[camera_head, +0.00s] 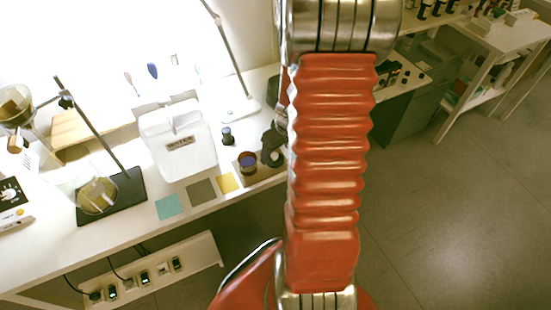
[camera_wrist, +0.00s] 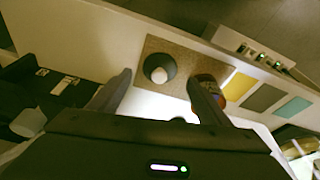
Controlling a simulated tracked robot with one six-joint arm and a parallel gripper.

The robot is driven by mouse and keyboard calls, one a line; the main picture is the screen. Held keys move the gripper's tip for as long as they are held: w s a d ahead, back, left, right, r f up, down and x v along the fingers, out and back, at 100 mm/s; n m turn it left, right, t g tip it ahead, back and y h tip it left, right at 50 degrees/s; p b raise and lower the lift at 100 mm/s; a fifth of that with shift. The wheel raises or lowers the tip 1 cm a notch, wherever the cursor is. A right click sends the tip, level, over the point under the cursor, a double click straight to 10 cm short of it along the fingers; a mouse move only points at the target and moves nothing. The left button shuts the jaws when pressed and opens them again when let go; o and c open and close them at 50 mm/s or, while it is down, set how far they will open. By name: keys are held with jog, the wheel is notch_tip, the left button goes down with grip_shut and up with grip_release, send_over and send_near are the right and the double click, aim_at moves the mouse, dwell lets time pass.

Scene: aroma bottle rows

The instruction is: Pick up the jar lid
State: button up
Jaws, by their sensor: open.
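A round dark piece with an off-white centre, which looks like the jar lid (camera_wrist: 160,67), lies on a brown mat (camera_wrist: 188,52) in the wrist view. My gripper (camera_wrist: 159,78) is open, with one finger on each side of the lid in the picture. Nothing is held. Whether the fingers are at the lid's height cannot be told. An amber jar (camera_wrist: 212,88) stands beside the lid, partly behind the right finger.
Yellow (camera_head: 228,183), grey (camera_head: 202,191) and teal (camera_head: 167,207) squares line the table's front edge. A white container (camera_head: 178,150), a small dark bottle (camera_head: 227,136) and a lamp (camera_head: 240,108) stand behind. A stand with a dark base (camera_head: 128,198) is farther left.

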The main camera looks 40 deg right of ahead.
aim_at(276, 155)
jog(key=shift+x, duration=1.85)
jog(key=shift+s, duration=0.15)
jog(key=shift+c, duration=0.4)
jog(key=c, duration=1)
jog(key=shift+r, duration=0.2)
notch_tip(276, 155, up, 10)
jog(key=shift+f, duration=0.1)
